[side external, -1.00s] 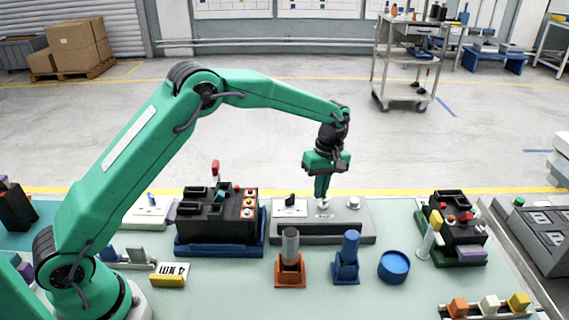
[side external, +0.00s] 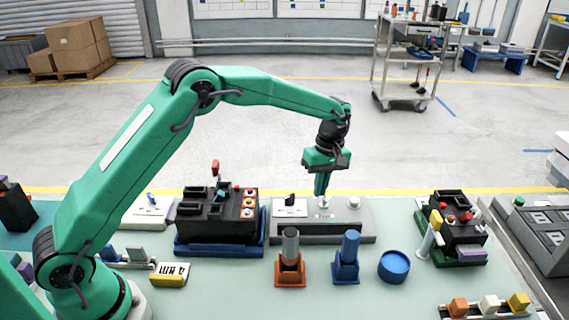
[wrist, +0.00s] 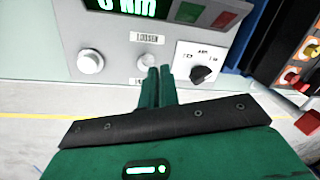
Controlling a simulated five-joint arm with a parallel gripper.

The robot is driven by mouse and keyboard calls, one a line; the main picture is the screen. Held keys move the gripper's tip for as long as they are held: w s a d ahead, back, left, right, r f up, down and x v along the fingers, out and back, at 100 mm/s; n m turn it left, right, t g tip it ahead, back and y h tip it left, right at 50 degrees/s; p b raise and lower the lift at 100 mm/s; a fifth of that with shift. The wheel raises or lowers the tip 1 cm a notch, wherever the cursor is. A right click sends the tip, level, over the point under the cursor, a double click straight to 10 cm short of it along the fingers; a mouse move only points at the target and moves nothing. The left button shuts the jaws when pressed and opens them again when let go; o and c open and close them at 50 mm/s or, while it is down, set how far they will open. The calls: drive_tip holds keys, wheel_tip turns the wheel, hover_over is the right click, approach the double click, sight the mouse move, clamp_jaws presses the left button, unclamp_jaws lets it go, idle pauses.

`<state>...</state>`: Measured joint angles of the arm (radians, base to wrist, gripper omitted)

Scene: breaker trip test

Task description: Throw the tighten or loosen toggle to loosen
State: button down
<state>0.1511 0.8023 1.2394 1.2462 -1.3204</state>
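The grey tester box (side external: 358,232) stands at the back middle of the bench. In the wrist view its panel carries a small light toggle (wrist: 147,62) under a label reading LOOSEN (wrist: 149,37). My gripper (side external: 320,193) points down over the middle of the box, and its green fingers hide the toggle in the side view. In the wrist view the gripper fingers (wrist: 158,74) are together, with nothing seen between them. Their tips are right beside the toggle; I cannot tell if they touch it.
On the panel, a pale round knob (wrist: 90,62) and a black knob (wrist: 203,74) flank the toggle. A black battery-like unit (side external: 215,222) stands left of the box. Orange (side external: 290,268) and blue (side external: 346,265) holders and a blue round dish (side external: 394,266) stand in front.

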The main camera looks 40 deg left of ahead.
drive_tip(key=shift+d+r, duration=0.35)
drive_tip(key=shift+d, duration=0.1)
drive_tip(key=shift+w+a, duration=0.15)
drive_tip(key=shift+a, duration=0.45)
drive_tip(key=a, duration=0.2)
drive_tip(key=w+a, duration=0.1)
drive_tip(key=shift+r, duration=0.35)
drive_tip(key=s+d+r, duration=0.3)
drive_tip(key=d+r, duration=0.2)
drive_tip(key=r, duration=0.2)
drive_tip(key=shift+s+d+r, duration=0.15)
drive_tip(key=shift+s+r, duration=0.15)
